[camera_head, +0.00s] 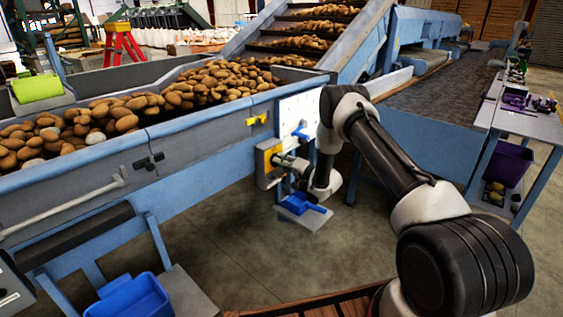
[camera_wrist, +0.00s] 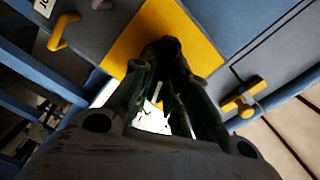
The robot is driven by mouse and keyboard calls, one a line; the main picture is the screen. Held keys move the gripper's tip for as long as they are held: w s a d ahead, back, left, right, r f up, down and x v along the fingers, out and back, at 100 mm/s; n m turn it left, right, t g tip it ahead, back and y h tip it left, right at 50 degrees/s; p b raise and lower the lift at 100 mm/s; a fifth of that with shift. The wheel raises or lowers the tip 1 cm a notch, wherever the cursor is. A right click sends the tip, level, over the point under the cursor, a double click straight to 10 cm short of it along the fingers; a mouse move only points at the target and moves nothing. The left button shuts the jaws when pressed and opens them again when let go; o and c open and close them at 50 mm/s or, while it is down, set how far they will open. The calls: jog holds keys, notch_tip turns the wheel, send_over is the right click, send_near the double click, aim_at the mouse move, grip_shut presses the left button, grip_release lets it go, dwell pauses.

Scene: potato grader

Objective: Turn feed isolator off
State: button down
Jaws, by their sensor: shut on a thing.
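The feed isolator is a grey box with a yellow front plate (camera_head: 268,153) on the side of the blue potato hopper. The yellow plate also fills the upper middle of the wrist view (camera_wrist: 195,30). My gripper (camera_head: 283,160) reaches the plate from the right. In the wrist view, my gripper's dark fingers (camera_wrist: 165,52) come together against the plate, shut on the isolator's handle. The handle is hidden between the fingers, so its angle cannot be told.
A yellow handle (camera_head: 257,119) sits on the hopper rail above the isolator. A white panel with a blue handle (camera_head: 300,131) is close by. A blue scoop (camera_head: 300,204) lies on a small shelf below. A potato-filled hopper (camera_head: 205,153) runs left. Open floor lies in front.

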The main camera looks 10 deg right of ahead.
jog(key=m, duration=0.5)
jog(key=shift+d+f, duration=0.1)
jog(key=shift+f, duration=0.05)
dwell(0.5)
jog(key=c, duration=1.4)
grip_release()
jog(key=v, duration=1.2)
